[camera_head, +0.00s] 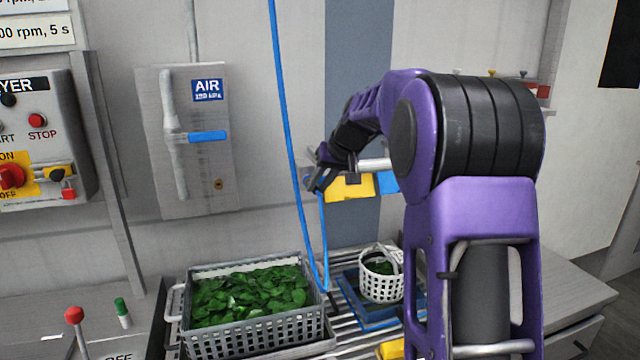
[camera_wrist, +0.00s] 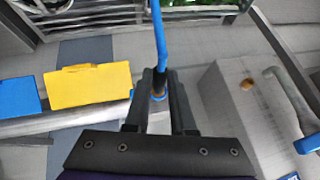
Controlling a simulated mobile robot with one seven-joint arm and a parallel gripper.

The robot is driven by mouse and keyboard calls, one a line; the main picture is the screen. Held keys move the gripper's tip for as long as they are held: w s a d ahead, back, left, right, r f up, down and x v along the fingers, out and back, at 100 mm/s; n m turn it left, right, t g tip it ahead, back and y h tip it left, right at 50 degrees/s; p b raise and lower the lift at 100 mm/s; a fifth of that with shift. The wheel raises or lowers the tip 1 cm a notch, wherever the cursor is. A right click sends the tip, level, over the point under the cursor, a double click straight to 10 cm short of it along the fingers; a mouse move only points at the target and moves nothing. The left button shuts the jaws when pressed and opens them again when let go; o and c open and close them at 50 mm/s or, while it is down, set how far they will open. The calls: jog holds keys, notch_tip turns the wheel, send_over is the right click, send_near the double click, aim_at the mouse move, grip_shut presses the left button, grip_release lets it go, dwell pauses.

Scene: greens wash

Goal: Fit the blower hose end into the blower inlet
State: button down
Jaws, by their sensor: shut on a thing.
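The blue hose (camera_head: 285,120) hangs from above, loops down near the basket and rises again to my gripper (camera_head: 321,180). My gripper is shut on the hose end, held up in front of the wall. In the wrist view the hose (camera_wrist: 158,35) runs up from between the fingers of my gripper (camera_wrist: 160,92), with an orange-brown ring where they close on it. The arm partly hides this area in the head view. I cannot clearly make out the blower inlet. A pale tube (camera_head: 375,164) shows beside the gripper, but I cannot tell whether it belongs to the blower.
A yellow panel (camera_head: 350,188) and a blue one stand just right of the gripper. The AIR box (camera_head: 190,185) with a blue-handled lever is on the wall at left.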

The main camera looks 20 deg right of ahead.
jog(key=c, duration=0.7)
grip_release()
jog(key=shift+w, duration=0.15)
